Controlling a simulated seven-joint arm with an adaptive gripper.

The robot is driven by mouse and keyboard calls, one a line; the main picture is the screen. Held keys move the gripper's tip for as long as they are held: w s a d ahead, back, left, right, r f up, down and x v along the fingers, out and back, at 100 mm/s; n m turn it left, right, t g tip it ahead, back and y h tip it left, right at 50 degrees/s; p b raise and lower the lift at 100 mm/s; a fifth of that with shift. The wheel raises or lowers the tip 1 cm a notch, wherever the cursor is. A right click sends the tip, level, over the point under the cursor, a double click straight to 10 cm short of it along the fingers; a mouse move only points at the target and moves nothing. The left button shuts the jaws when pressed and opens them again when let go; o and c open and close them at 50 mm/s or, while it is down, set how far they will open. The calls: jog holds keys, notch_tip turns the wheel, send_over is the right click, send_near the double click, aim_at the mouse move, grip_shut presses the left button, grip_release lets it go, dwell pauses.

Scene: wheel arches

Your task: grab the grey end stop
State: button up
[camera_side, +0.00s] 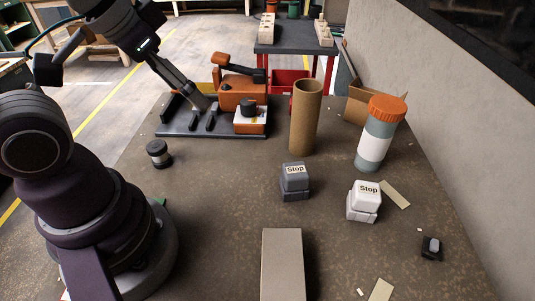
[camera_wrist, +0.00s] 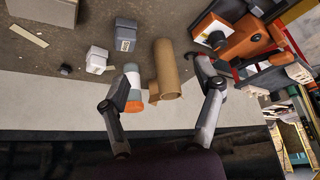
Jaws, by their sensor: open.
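The grey end stop (camera_side: 295,183) is a small dark grey block with a "Stop" label on top. It stands upright on the brown table near the middle of the side view. It also shows in the wrist view (camera_wrist: 125,36), up and left of the fingers. A white end stop (camera_side: 364,202) of the same shape stands to its right in the side view. My gripper (camera_side: 205,98) is open and empty. In the side view it is over the dark fixture at the far left, well apart from the grey end stop.
A tall cardboard tube (camera_side: 305,116) and an orange-capped bottle (camera_side: 379,135) stand behind the end stops. A dark fixture with orange parts (camera_side: 240,92) lies at the back left. A beige block (camera_side: 283,262) is in front. A small black cylinder (camera_side: 158,153) is at left.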

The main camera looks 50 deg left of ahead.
jog(key=shift+o, duration=0.8)
jog(key=m+g+h, duration=0.2)
jog(key=m+g, duration=0.1)
jog(key=m, duration=0.4)
send_near(296, 172)
jog(key=f, duration=0.2)
jog(key=x, duration=0.5)
jog(key=shift+w+d+f, duration=0.1)
jog(key=shift+w+d, duration=0.1)
jog(key=shift+d, duration=0.05)
jog(key=x, duration=0.5)
jog(key=shift+w+a+f, duration=0.3)
jog(key=shift+f, duration=0.1)
